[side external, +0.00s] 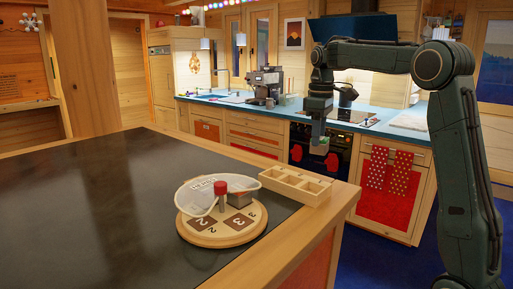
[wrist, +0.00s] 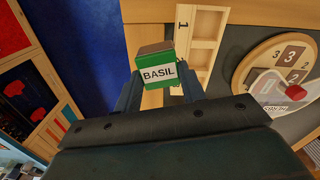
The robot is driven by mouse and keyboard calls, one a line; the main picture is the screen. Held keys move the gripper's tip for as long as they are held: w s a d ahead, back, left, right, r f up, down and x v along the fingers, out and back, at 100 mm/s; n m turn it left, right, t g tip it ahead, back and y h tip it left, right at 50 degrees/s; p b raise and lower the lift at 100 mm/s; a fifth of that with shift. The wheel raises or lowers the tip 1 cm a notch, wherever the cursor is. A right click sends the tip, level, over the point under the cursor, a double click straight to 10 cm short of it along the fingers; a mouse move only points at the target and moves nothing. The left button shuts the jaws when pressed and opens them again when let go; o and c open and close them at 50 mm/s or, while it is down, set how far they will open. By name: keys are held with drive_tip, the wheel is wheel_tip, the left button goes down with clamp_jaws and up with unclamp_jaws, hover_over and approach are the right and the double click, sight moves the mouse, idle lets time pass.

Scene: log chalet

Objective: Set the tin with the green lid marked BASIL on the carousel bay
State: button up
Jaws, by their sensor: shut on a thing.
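My gripper (side external: 318,141) is shut on a tin. In the wrist view the tin (wrist: 158,73) has a green top marked BASIL, facing the camera between my fingers (wrist: 160,92). In the side view the tin (side external: 320,149) hangs in the air beyond the counter's far right corner, away from the carousel. The round wooden carousel (side external: 233,234) lies on the dark counter top, with numbered bays; 2 and 3 are readable. A clear cover (side external: 190,197) with a red knob (side external: 221,188) sits over part of it. The carousel (wrist: 252,68) is at the right in the wrist view.
A wooden rack (side external: 311,192) with open compartments stands at the counter edge, between the carousel and my gripper; it also shows in the wrist view (wrist: 206,43). A grey block-like thing (side external: 241,184) sits at the carousel's back. The counter (side external: 100,200) left of it is clear.

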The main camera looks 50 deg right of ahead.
drive_tip(key=a+r+n, duration=0.4)
drive_tip(key=a+n, duration=0.6)
drive_tip(key=n, duration=0.1)
drive_tip(key=w+a+r+n, duration=0.1)
drive_tip(key=a+r+n, duration=0.3)
drive_tip(key=a+n, duration=0.6)
drive_tip(key=a+r+n, duration=0.4)
drive_tip(key=a+n, duration=0.5)
drive_tip(key=n, duration=0.3)
drive_tip(key=shift+w+a, duration=0.3)
drive_tip(key=shift+a, duration=0.1)
wheel_tip(320, 180, down, 16)
drive_tip(key=shift+f, duration=1.9)
drive_tip(key=shift+f, duration=0.1)
